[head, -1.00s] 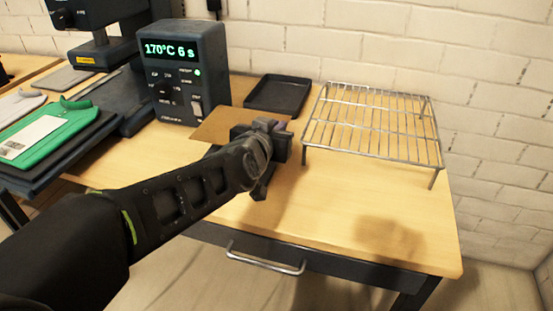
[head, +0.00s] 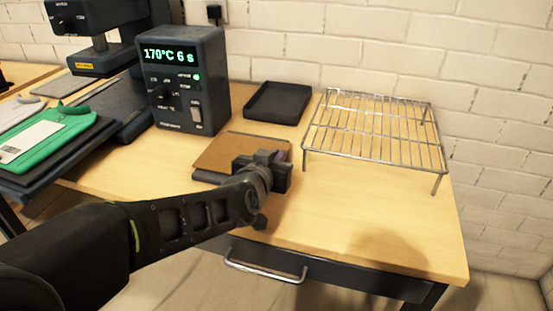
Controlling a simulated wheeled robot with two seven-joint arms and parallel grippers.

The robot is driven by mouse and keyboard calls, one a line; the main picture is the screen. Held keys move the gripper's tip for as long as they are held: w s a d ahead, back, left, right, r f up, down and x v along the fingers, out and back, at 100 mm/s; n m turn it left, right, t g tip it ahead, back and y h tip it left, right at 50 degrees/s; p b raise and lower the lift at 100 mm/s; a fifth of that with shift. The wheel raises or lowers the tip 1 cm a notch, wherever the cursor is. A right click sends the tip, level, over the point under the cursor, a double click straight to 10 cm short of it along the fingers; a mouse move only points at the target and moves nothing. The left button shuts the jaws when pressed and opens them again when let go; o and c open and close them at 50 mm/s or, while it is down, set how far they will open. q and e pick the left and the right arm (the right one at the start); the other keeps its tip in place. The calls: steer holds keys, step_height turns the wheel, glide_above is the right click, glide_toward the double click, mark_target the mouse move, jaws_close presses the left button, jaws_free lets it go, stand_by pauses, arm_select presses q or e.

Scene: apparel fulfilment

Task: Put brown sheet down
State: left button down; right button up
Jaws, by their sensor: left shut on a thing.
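The brown sheet (head: 230,151) is a flat, thin square between the control box and the wire rack in the head view. My left gripper (head: 278,160) is shut on its right-hand edge, and the gripper hides that corner. The sheet lies nearly level, low over the table or over a dark flat thing whose edge shows beneath its front left. I cannot tell whether it touches what is under it. My right gripper is not in view.
A control box (head: 187,80) reading 170°C 6 s stands behind left. A black tray (head: 278,103) lies behind the sheet. A wire rack (head: 375,128) stands at right. A heat press with a green garment (head: 50,138) is at left. The table's front right (head: 370,215) is clear.

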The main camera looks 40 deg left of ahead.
arm_select(q)
steer(key=shift+f, duration=0.25)
steer(key=c, duration=1.6)
jaws_free()
steer(key=shift+r, duration=0.1)
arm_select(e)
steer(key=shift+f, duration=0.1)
arm_select(q)
steer(key=shift+r, duration=0.1)
